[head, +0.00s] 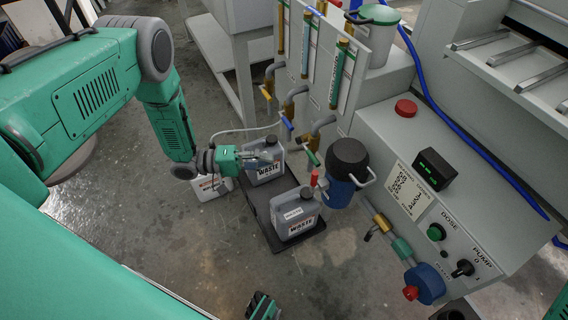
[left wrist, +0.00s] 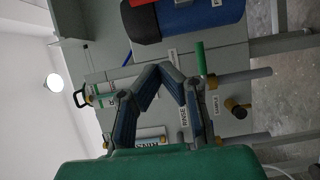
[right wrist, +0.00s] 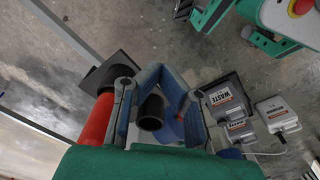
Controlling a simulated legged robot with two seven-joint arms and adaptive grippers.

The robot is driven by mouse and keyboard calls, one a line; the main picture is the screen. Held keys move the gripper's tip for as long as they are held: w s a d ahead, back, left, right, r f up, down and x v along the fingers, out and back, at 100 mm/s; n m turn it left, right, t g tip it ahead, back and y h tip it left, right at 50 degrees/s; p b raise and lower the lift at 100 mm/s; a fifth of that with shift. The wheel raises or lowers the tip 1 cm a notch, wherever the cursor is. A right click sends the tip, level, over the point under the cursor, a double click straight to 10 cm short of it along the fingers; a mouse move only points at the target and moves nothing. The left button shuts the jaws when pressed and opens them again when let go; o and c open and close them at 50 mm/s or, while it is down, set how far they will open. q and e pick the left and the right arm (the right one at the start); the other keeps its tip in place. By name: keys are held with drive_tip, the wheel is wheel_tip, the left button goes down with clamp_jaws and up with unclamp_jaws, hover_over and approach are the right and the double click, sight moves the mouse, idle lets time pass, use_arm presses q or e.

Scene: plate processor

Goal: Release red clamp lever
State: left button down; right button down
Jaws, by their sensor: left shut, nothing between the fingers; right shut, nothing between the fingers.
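A small red lever (head: 314,178) stands beside the black lid (head: 348,155) of the blue canister (head: 339,192), above the nearer waste container. My left gripper (head: 262,158) is shut and empty, in front of the farther waste container in the head view and apart from the red lever. In the left wrist view its fingers (left wrist: 172,72) meet before a panel with labels and a green handle (left wrist: 201,58); a blue body with a red part shows at the top. My right gripper (right wrist: 155,77) is shut and empty; a black cylinder (right wrist: 151,113) shows between its finger links.
The waste containers (head: 296,216) stand on a black tray (head: 258,214). Valves and pipes hang from the white panel (head: 345,50). The control box (head: 470,210) carries a red button (head: 406,108), knobs and a display. A red cylinder (right wrist: 97,120) is close to my right gripper.

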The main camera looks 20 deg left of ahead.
sight(314, 181)
use_arm(q)
drive_tip(key=d+b, duration=0.1)
drive_tip(key=d, duration=0.9)
drive_tip(key=shift+w+d, duration=0.2)
drive_tip(key=shift+w, duration=0.25)
